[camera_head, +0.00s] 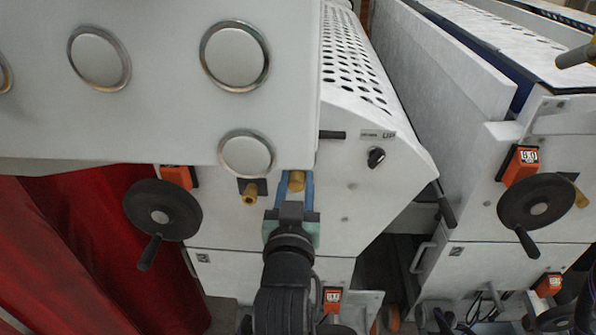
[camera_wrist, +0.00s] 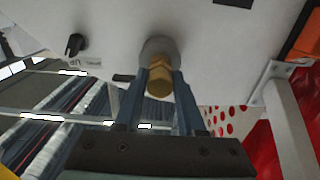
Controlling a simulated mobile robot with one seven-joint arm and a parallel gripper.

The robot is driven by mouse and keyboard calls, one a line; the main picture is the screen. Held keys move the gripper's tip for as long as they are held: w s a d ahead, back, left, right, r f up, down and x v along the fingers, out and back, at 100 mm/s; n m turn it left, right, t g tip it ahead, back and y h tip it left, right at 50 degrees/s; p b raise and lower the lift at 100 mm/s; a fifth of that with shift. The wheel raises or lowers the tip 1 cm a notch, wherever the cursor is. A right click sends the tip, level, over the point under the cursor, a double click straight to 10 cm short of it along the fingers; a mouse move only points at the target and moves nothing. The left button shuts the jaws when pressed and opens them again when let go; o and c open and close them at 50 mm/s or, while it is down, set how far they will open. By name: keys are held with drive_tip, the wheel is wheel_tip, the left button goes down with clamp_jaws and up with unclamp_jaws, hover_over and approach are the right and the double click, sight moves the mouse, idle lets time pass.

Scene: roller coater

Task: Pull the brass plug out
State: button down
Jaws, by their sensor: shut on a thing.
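The brass plug (camera_wrist: 159,83) is a small gold-coloured hex-shaped piece in the wrist view, between the two blue-grey fingers of my gripper (camera_wrist: 160,86). Behind it a round grey collar (camera_wrist: 158,48) shows against the white machine panel. I cannot tell whether the plug is still seated in the collar. In the head view the plug (camera_head: 297,181) shows between the blue fingertips of my gripper (camera_head: 296,186), just under the lower edge of the white button panel. My gripper is shut on the plug.
A black handwheel (camera_head: 163,210) stands out further left, beside a red curtain (camera_head: 65,250). The button panel (camera_head: 165,120) overhangs from above. A black knob (camera_head: 376,157) is on the right.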

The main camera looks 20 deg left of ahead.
sight(296, 187)
drive_tip(key=shift+s+d+p, duration=0.25)
drive_tip(key=shift+s, duration=0.95)
drive_tip(key=shift+s+d+p, duration=0.2)
drive_tip(key=shift+s+p, duration=0.05)
drive_tip(key=shift+s, duration=0.95)
drive_tip(key=shift+s, duration=0.1)
drive_tip(key=shift+s+d, duration=0.15)
drive_tip(key=shift+s, duration=0.55)
drive_tip(key=shift+s+d, duration=0.15)
drive_tip(key=shift+s, duration=0.55)
